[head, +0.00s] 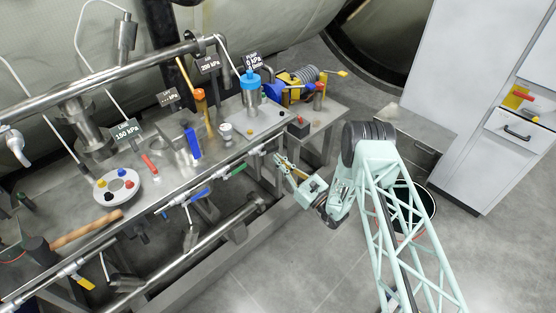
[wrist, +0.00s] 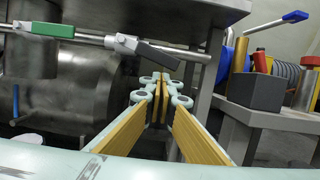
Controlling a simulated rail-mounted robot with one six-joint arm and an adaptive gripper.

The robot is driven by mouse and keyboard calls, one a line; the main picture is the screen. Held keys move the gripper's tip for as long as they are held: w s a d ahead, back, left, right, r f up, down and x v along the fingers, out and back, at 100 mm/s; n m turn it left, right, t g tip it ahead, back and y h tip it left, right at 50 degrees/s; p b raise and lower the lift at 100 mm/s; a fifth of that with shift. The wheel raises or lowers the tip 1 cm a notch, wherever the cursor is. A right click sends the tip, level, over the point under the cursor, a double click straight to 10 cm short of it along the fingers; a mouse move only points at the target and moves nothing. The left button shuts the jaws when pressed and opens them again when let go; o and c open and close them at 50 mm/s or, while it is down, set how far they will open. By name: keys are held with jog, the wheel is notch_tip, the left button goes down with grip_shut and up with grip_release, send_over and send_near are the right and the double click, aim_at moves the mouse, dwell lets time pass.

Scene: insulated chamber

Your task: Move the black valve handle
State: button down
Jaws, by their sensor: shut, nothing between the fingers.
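The black valve handle (wrist: 160,55) sits on a thin metal pipe under the bench edge in the wrist view, angled down to the right from its silver valve body (wrist: 122,43). In the head view I cannot make it out clearly. My gripper (wrist: 160,88) shows in the wrist view with its yellow-padded fingers together at the tips and nothing between them. The tips appear just below the handle's right part; I cannot tell whether they touch it. In the head view my gripper (head: 280,161) is beside the bench's front edge, near its right end.
A green valve handle (wrist: 52,30) is on the same pipe; it also shows in the head view (head: 237,170), with a blue handle (head: 199,194) further left. A bench leg (wrist: 205,85) and a dark box (wrist: 253,91) on a side table stand right of my gripper. The floor in front is open.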

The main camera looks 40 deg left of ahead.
jog(key=p+v, duration=0.2)
jog(key=v, duration=0.8)
jog(key=shift+s, duration=0.1)
